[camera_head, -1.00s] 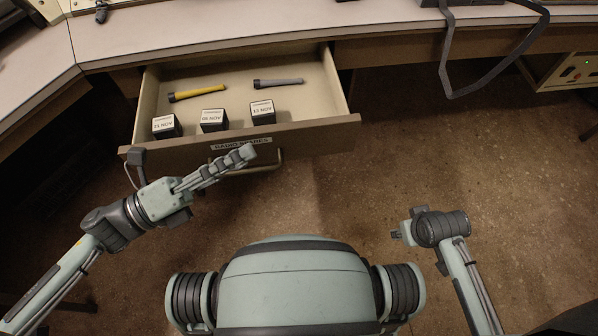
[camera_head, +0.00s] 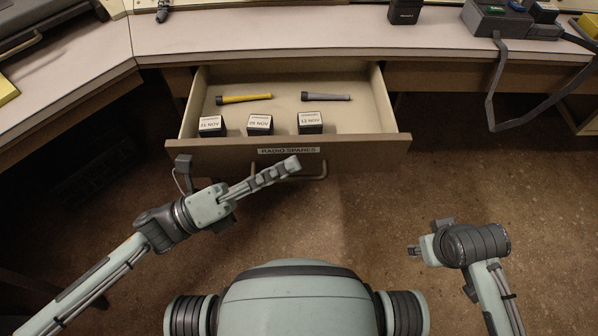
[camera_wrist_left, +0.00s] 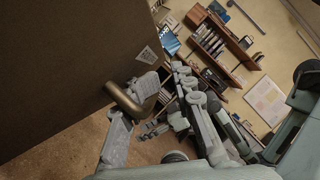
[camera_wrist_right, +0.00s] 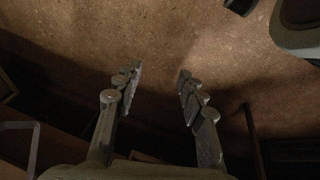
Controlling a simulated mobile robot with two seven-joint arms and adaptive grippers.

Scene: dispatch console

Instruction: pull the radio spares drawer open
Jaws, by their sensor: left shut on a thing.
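The radio spares drawer (camera_head: 370,146) stands pulled out from under the desk in the head view, its inside exposed. Its front carries a "RADIO SPARES" label and a bar handle (camera_head: 322,172). My left gripper (camera_head: 285,168) is at the handle and shut on it; in the left wrist view the brown handle (camera_wrist_left: 128,100) lies between the fingers, close to the drawer front (camera_wrist_left: 60,70). My right gripper (camera_wrist_right: 158,78) is open and empty over the floor in the right wrist view.
Inside the drawer lie a yellow torch (camera_head: 245,99), a grey torch (camera_head: 328,97) and three dark boxes (camera_head: 260,125) with white labels. The desk top (camera_head: 250,35) runs above. A grey strap (camera_head: 492,90) hangs over its edge at right. The floor (camera_head: 380,220) before the drawer is clear.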

